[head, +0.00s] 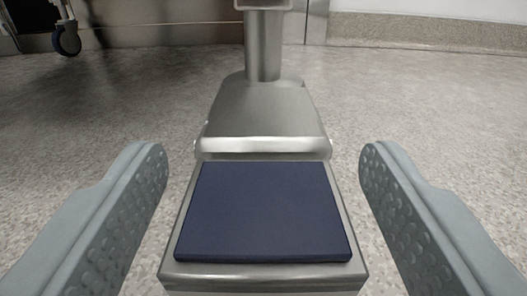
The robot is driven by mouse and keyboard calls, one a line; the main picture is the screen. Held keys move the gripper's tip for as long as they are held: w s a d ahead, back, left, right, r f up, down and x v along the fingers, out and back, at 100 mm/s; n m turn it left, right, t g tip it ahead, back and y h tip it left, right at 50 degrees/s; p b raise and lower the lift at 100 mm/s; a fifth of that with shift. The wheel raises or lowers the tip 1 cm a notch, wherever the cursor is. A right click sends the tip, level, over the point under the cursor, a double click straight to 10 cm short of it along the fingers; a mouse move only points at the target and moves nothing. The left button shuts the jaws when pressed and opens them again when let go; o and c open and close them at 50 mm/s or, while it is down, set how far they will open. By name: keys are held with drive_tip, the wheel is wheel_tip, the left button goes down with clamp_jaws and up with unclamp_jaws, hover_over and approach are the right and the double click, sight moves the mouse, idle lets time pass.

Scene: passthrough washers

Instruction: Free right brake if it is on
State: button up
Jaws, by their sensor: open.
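My gripper (261,155) is open and empty. Its two grey, dimpled fingers stand wide apart at the left and right of the head view. A caster (67,38) with a dark wheel and a metal fork stands on the floor at the far top left, well beyond the left finger. The frame cuts off what it carries. I cannot make out a brake lever on it, nor whether a brake is on. I cannot identify the right brake in this view.
The speckled grey floor (430,110) is clear at the left and right, out to the back. A low wall base (430,32) runs along the back right. Metal panels (170,18) stand along the back left, and a dark frame shows at the top left corner.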

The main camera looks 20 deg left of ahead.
drive_tip(key=c, duration=1)
drive_tip(key=shift+w+r+g, duration=0.15)
drive_tip(key=shift+r+g, duration=0.15)
drive_tip(key=shift+g, duration=0.2)
drive_tip(key=shift+r+g+h, duration=0.15)
drive_tip(key=shift+g+h, duration=0.25)
drive_tip(key=shift+g, duration=0.4)
drive_tip(key=o, duration=1)
